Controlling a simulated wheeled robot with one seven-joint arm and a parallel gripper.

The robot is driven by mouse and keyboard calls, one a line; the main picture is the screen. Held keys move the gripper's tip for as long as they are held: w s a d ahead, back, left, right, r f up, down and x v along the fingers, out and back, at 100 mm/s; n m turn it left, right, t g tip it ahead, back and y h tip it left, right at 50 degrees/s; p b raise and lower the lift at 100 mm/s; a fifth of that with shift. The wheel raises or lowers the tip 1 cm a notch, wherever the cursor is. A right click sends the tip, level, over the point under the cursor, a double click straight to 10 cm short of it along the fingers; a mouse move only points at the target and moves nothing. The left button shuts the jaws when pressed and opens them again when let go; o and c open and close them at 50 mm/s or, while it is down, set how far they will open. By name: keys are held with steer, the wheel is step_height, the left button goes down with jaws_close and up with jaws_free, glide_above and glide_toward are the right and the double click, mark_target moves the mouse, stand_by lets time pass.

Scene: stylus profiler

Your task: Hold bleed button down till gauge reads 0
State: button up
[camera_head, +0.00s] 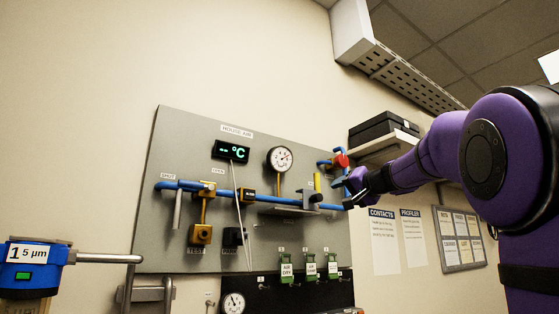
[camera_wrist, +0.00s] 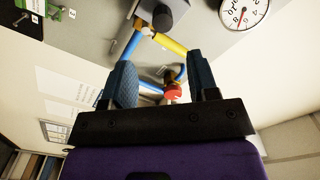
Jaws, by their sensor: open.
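The round white gauge (camera_head: 279,160) is on the grey panel (camera_head: 160,145); its face is partly cut off at the top of the wrist view (camera_wrist: 242,10). Its number is too small to read surely. No part is legibly labelled as the bleed button. A red knob (camera_head: 341,160) is on the blue pipe at the panel's right edge; in the wrist view the red knob (camera_wrist: 173,92) shows between my fingers, beyond them. My gripper (camera_head: 352,190) is open and empty by the panel's right end, below the knob in the picture; its fingers (camera_wrist: 160,65) frame the piping.
A blue pipe (camera_head: 262,197) runs across the panel with a yellow tube (camera_head: 317,181) and a dark cylindrical fitting (camera_wrist: 171,15) close to my fingers. Green tags (camera_head: 310,265) hang below. A shelf with a black case (camera_head: 383,126) is above right. Posters (camera_head: 384,240) are on the wall.

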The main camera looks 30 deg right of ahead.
jaws_close()
stand_by(1.5)
